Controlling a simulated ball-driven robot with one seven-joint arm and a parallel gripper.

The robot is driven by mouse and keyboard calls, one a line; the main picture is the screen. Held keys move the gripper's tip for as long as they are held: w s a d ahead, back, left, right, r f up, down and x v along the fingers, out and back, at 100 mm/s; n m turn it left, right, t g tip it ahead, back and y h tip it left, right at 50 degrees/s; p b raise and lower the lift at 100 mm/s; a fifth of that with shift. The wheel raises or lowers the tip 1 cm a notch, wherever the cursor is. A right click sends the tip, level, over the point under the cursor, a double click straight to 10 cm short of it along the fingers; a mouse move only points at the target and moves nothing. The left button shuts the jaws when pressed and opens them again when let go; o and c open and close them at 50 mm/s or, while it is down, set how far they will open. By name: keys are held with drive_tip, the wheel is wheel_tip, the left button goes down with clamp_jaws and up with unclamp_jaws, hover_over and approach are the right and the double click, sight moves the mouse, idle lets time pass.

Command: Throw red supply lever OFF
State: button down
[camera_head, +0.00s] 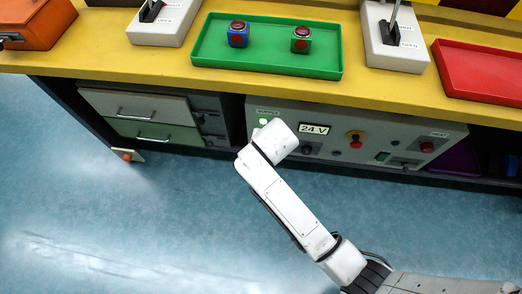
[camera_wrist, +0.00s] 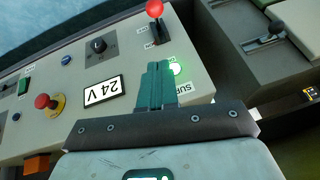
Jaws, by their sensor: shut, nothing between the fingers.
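The red supply lever (camera_wrist: 154,9) shows at the top of the wrist view, its red ball on a short stem above a dark slot. A small label stands beside the slot. A lit green lamp (camera_wrist: 176,68) with a partly covered SUPPLY label is on the same grey panel (camera_wrist: 205,88). My gripper (camera_wrist: 158,68) has its teal fingers together and empty, pointing toward the lever but apart from it in the picture. In the head view the green lamp (camera_head: 263,122) is lit, and my arm hides the lever and my gripper.
The panel also carries a 24 V display (camera_wrist: 102,91), a red button on a yellow base (camera_wrist: 44,102) and a black knob (camera_wrist: 98,45). The yellow bench top (camera_head: 150,62) overhangs it. Drawers (camera_head: 140,115) stand left of the panel.

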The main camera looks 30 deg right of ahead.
drive_tip(key=b+x, duration=0.1)
drive_tip(key=x, duration=0.3)
drive_tip(key=s+a+b+x, duration=0.1)
drive_tip(key=x, duration=0.3)
drive_tip(key=f+b+x, duration=0.1)
drive_tip(key=b+x, duration=0.1)
drive_tip(key=x, duration=0.1)
drive_tip(key=shift+a+f, duration=0.15)
drive_tip(key=shift+f, duration=0.15)
drive_tip(key=shift+s+a+f, duration=0.1)
drive_tip(key=shift+a+f, duration=0.05)
drive_tip(key=shift+f, duration=0.2)
drive_tip(key=s+a+f+t+h+b, duration=0.1)
drive_tip(key=f+t+b, duration=0.1)
drive_tip(key=f+b, duration=0.5)
drive_tip(key=s+a+f+t+h+b, duration=0.1)
drive_tip(key=s+f+t+b, duration=0.1)
drive_tip(key=f+b, duration=0.5)
drive_tip(key=shift+f+h+b, duration=0.3)
drive_tip(key=shift+f+b, duration=0.05)
drive_tip(key=shift+b, duration=3)
drive_tip(key=shift+s+a+f, duration=0.1)
drive_tip(key=shift+s, duration=0.05)
